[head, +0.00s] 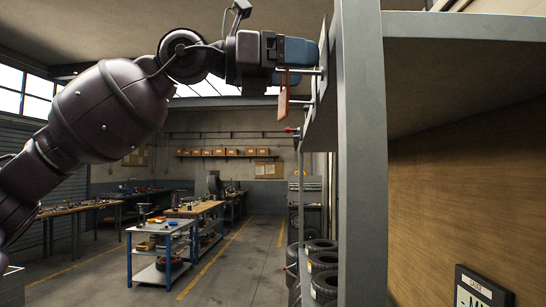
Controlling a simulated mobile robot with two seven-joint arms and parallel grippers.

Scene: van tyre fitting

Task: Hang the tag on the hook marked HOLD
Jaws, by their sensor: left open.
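An orange-brown tag (283,98) hangs down just below my left gripper (300,52), seen nearly edge-on. A thin pale peg (303,72) sticks out to the left from a board (324,62) that I see almost edge-on, and the tag's top appears to be at this peg. My left gripper, with blue fingers, is open and points right, just above the peg and close to the board. A lower peg with a red tip (291,129) is bare. No HOLD marking is readable from this angle. My right gripper is not in view.
A grey upright post (360,160) and a shelf stand close on the right. A wooden panel (460,180) and a dark framed sign (484,287) are behind it. Stacked tyres (322,262) are below. A blue-framed trolley (160,250) stands farther off; the floor between is clear.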

